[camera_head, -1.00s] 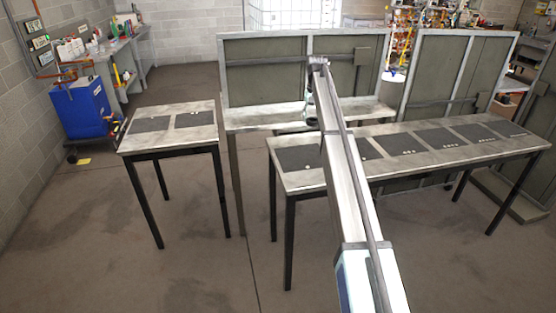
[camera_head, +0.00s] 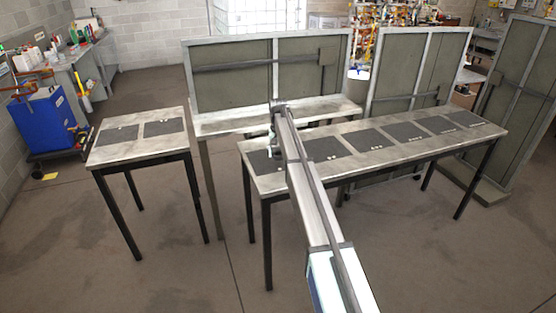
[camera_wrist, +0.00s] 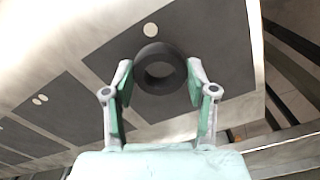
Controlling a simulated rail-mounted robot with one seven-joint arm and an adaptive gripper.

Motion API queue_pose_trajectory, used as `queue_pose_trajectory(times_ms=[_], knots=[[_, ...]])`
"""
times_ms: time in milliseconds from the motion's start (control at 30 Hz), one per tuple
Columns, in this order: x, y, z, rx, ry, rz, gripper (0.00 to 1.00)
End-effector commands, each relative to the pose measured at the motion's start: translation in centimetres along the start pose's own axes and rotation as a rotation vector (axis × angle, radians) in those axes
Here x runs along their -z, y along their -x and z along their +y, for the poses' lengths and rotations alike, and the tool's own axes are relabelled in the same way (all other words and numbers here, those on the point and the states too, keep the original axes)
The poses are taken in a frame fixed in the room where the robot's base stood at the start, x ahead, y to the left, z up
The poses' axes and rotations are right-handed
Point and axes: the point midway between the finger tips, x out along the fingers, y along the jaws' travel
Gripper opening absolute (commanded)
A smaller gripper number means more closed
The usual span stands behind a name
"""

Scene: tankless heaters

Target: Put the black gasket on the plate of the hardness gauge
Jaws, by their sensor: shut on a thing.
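The black gasket (camera_wrist: 160,88), a thick dark ring, is between the fingertips of my gripper (camera_wrist: 159,70) in the wrist view. My gripper is shut on it from both sides. Below the ring are a dark mat and the pale tabletop; I cannot tell the gap. In the head view my gripper (camera_head: 275,146) is small, over the left end of the long table (camera_head: 300,170). The gasket cannot be made out there. I cannot make out the hardness gauge or its plate in either view.
Several dark mats with small pale dots, such as this mat (camera_head: 322,148), line the long table. A smaller table (camera_head: 100,155) with two mats stands at left. A bench with a tall grey panel (camera_head: 232,75) stands behind. Bare floor separates the tables.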

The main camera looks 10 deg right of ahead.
Motion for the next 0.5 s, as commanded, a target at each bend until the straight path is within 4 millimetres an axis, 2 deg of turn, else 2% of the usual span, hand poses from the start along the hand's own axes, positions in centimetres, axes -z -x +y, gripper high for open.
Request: queue_pose_trajectory(times_ms=[167,400,500], knots=[[-0.1,-1.0,0.0,0.000,0.000,-0.002,0.23],[-0.1,-4.0,0.0,-0.001,0.000,-0.002,0.23],[0.0,-4.5,0.0,0.000,0.000,0.000,0.23]])
